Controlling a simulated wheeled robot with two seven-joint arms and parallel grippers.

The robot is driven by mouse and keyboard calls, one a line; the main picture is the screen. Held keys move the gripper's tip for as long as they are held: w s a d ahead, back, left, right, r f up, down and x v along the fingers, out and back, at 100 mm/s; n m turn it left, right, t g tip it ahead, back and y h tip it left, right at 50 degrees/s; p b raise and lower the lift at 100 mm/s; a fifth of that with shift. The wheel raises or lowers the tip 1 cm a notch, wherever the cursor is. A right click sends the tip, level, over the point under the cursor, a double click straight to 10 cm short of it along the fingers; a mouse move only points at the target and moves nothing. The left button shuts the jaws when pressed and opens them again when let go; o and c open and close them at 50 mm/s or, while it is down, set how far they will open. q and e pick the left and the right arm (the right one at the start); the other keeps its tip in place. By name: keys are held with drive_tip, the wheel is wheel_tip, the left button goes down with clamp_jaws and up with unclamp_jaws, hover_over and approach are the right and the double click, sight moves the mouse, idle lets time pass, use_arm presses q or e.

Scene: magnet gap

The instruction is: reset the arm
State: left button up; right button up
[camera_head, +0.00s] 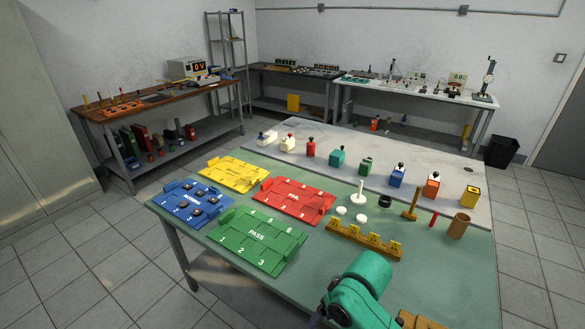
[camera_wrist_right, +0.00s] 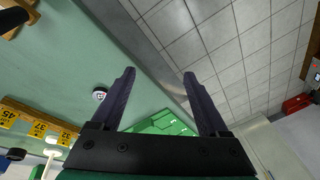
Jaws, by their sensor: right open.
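My right arm, a teal link, comes in at the bottom of the head view, with a dark bit of the right gripper (camera_head: 317,318) at its left edge. In the right wrist view the right gripper (camera_wrist_right: 160,74) has its two dark fingers spread wide, with nothing between them. It hangs over the front edge of the green table (camera_wrist_right: 150,100), with floor tiles showing beyond. A small round white-and-dark piece (camera_wrist_right: 99,94) lies on the table left of the fingers. My left gripper is in neither view.
Green PASS (camera_head: 257,238), red FAIL (camera_head: 294,199), yellow (camera_head: 233,173) and blue (camera_head: 195,200) trays lie on the table's left half. A numbered yellow rack (camera_head: 363,241), a white peg stand (camera_head: 358,197) and a brown cup (camera_head: 459,226) stand right. Several coloured blocks line the back.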

drive_tip(key=s+d+f+m+t+h, duration=0.2)
drive_tip(key=s+d, duration=0.8)
drive_tip(key=d, duration=0.5)
wheel_tip(320, 180, down, 23)
drive_tip(key=s+g, duration=0.1)
drive_tip(key=s, duration=0.1)
drive_tip(key=s+d+f+g, duration=0.1)
drive_tip(key=s+d+f, duration=0.1)
drive_tip(key=s+f, duration=1.2)
drive_tip(key=s, duration=0.3)
drive_tip(key=shift+d+f+n, duration=0.2)
drive_tip(key=shift+d+n, duration=0.2)
